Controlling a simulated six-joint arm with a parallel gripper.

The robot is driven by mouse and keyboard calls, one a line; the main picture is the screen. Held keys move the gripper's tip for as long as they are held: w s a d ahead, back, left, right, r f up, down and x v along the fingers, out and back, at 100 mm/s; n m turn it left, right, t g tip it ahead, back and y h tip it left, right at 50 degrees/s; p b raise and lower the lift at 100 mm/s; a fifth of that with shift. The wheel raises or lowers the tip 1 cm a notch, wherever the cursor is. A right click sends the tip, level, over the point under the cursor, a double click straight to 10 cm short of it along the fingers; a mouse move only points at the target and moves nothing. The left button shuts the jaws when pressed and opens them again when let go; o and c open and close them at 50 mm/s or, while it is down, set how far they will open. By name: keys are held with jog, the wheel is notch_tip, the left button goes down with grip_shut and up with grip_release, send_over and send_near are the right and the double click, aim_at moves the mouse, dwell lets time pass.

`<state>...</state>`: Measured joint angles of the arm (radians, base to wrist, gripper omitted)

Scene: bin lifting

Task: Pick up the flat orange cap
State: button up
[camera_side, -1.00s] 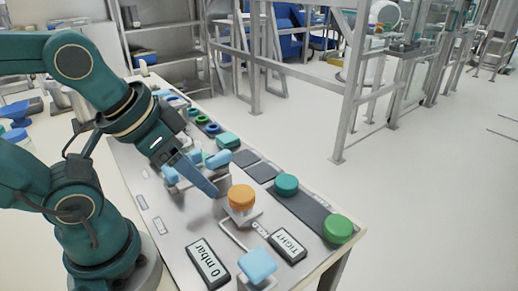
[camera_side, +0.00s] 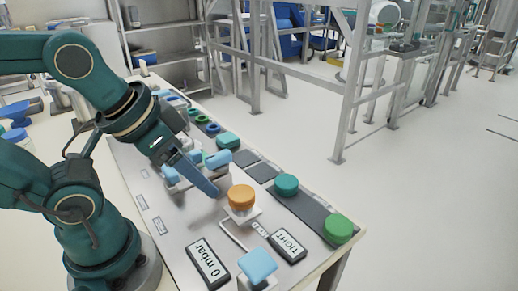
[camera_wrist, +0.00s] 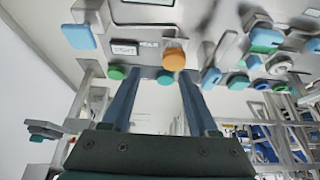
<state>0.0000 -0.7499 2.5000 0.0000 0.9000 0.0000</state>
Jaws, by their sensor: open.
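The flat orange cap (camera_side: 241,196) sits on a small white stand on the bench in the side view. In the wrist view the orange cap (camera_wrist: 174,58) shows beyond the fingertips, nearer the right finger. My gripper (camera_wrist: 158,74) is open, with two long blue fingers apart and nothing between them. In the side view my gripper (camera_side: 212,186) points down toward the bench, just left of the cap and apart from it. One finger is largely hidden in that view.
Teal (camera_side: 286,185) and green (camera_side: 339,229) round caps sit on a dark strip to the right. A light blue cap (camera_side: 257,265) stands in front, near a "0 mbar" display (camera_side: 207,263) and a "TIGHT" display (camera_side: 288,246). Several blue and green parts lie behind the gripper.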

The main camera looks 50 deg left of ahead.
jog(key=o, duration=0.6)
jog(key=shift+o, duration=0.2)
jog(key=n+g, duration=0.3)
jog(key=g, duration=0.2)
send_over(241, 192)
jog(key=f, duration=0.4)
jog(key=shift+w+d+f, duration=0.15)
jog(key=shift+d+f, duration=0.05)
jog(key=shift+f, duration=0.15)
notch_tip(241, 192, down, 2)
jog(key=shift+a+f+g, duration=0.1)
jog(key=shift+g, duration=0.2)
jog(key=shift+f, duration=2.05)
